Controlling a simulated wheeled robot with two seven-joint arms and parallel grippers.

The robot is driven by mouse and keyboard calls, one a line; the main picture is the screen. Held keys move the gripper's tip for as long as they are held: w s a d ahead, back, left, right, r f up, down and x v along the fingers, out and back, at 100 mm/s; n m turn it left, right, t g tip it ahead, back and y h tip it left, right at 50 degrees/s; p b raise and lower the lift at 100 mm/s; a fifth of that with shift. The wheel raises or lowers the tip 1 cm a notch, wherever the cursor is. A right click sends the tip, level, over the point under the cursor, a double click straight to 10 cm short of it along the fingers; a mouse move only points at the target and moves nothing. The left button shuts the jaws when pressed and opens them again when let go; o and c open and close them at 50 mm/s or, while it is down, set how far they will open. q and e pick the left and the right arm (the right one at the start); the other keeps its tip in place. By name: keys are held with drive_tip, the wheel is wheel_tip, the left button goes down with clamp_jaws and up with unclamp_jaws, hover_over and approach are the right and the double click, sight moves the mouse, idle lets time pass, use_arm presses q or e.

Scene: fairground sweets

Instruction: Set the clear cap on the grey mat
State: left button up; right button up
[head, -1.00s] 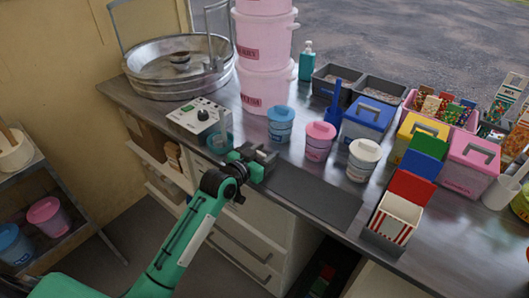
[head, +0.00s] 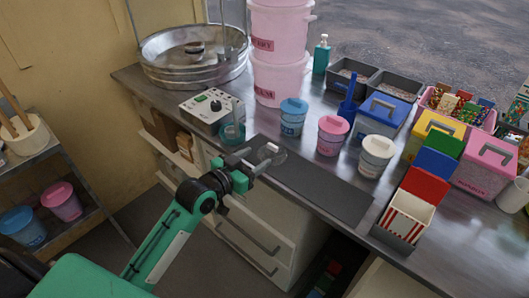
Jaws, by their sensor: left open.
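The clear cap (head: 272,154) is a small see-through round piece at the left end of the grey mat (head: 325,190), and it appears to rest on it. The mat is a dark, flat strip along the front of the metal counter. My left gripper (head: 251,161) is open just left of the cap, with its fingertips close to the cap's near side. I cannot tell whether they touch it. My right gripper is not in view.
A white control box (head: 212,112) and a teal ring-shaped item (head: 232,132) stand left of the mat. Blue (head: 292,117), pink (head: 332,135) and white-lidded (head: 376,155) tubs stand behind it. A striped box (head: 406,218) stands to its right. The mat's middle and right are clear.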

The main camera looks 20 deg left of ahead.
use_arm(q)
drive_tip(key=shift+v, duration=0.9)
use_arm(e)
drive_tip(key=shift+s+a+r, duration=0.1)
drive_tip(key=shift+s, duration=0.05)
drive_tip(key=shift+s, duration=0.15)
